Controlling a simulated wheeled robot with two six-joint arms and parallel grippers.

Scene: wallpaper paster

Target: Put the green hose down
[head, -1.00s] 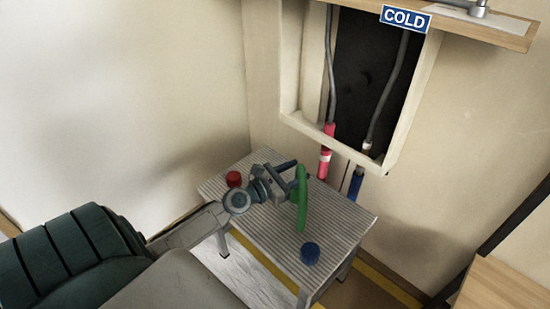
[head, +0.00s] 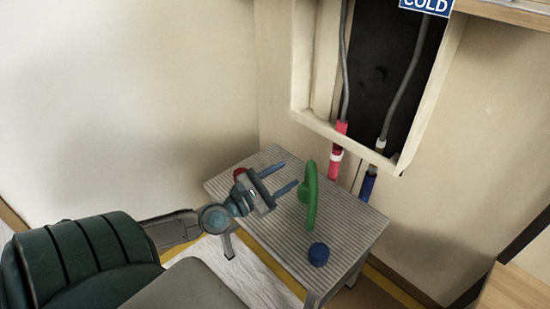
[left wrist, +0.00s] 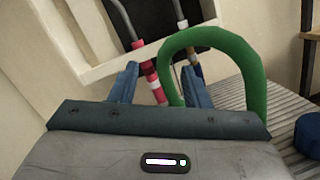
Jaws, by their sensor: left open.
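The green hose (head: 312,196) is a curved loop standing on the ribbed grey table, to the right of my left gripper in the head view. My left gripper (head: 289,176) is open and empty, its two fingers pointing toward the hose with a gap between. In the left wrist view the hose (left wrist: 257,72) arches up in front of the gripper (left wrist: 160,88), and the right finger shows within the arch. I cannot tell whether that finger touches it. My right gripper is not in view.
A blue cap (head: 319,254) sits near the front of the ribbed table (head: 262,222). A red cap (head: 240,173), partly hidden by my gripper, is at its left. Red pipe (head: 338,150) and blue pipe (head: 368,186) hang behind the table from the wall recess.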

